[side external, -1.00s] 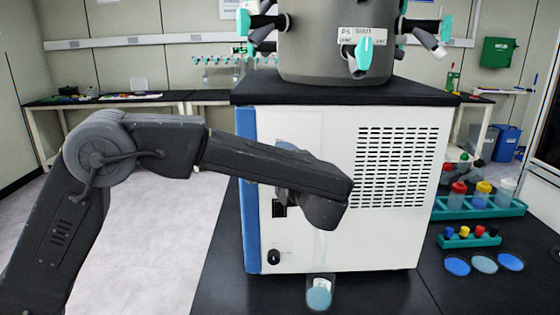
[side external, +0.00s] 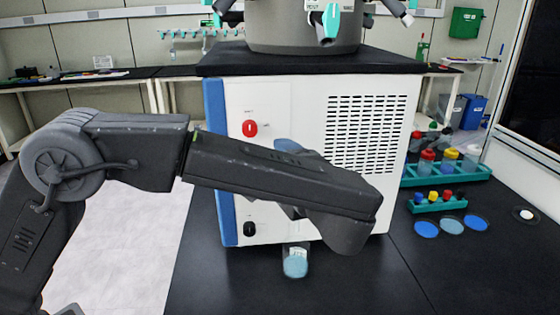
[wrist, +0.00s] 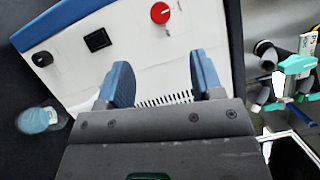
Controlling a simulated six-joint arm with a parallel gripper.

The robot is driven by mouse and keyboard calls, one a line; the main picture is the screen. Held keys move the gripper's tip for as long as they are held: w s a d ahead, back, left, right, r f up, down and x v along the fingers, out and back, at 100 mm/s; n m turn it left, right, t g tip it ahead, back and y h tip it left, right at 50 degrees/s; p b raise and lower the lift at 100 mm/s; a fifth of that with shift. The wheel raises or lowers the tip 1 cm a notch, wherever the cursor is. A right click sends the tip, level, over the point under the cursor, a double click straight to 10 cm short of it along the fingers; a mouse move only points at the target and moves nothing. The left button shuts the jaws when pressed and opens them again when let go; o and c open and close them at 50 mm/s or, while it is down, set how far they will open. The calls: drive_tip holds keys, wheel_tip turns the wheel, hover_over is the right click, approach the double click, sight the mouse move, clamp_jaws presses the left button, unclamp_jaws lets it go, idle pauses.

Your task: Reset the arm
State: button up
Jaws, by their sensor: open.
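My gripper (wrist: 164,80) is open and empty, with its two blue fingers apart in front of the freeze dryer panel in the wrist view. In the side view my forearm hides most of it. The freeze dryer (side external: 275,120) is a white cabinet with a blue edge and a grey drum (side external: 305,30) on top. Its panel has a red knob (side external: 250,129), a black knob (side external: 250,229) and a black switch (wrist: 97,40). The red knob also shows in the wrist view (wrist: 160,13), beyond the fingers. A clear flask with a blue-grey lid (side external: 295,264) stands on the bench before the cabinet.
A teal rack with coloured bottles (side external: 447,175), a small rack (side external: 437,203) and several blue dishes (side external: 451,226) sit on the black bench (side external: 340,290) at the right. Teal-handled valves (side external: 327,22) stick out from the drum. The front of the bench is mostly clear.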

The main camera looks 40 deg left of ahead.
drive_tip(key=shift+a, duration=0.1)
drive_tip(key=s+a+g+h, duration=0.3)
drive_tip(key=s+a+h, duration=0.1)
drive_tip(key=a, duration=0.5)
drive_tip(key=s+a+f+n+h, duration=0.2)
drive_tip(key=s+h, duration=0.4)
drive_tip(key=s, duration=0.3)
drive_tip(key=s+a+f+n+t+h, duration=0.1)
drive_tip(key=s+f+n+h, duration=0.2)
drive_tip(key=s+h, duration=0.4)
drive_tip(key=shift+s+a+f+n, duration=0.15)
drive_tip(key=shift+s+a+n, duration=0.4)
drive_tip(key=shift+s, duration=1)
drive_tip(key=shift+d, duration=0.2)
drive_tip(key=shift+c, duration=0.2)
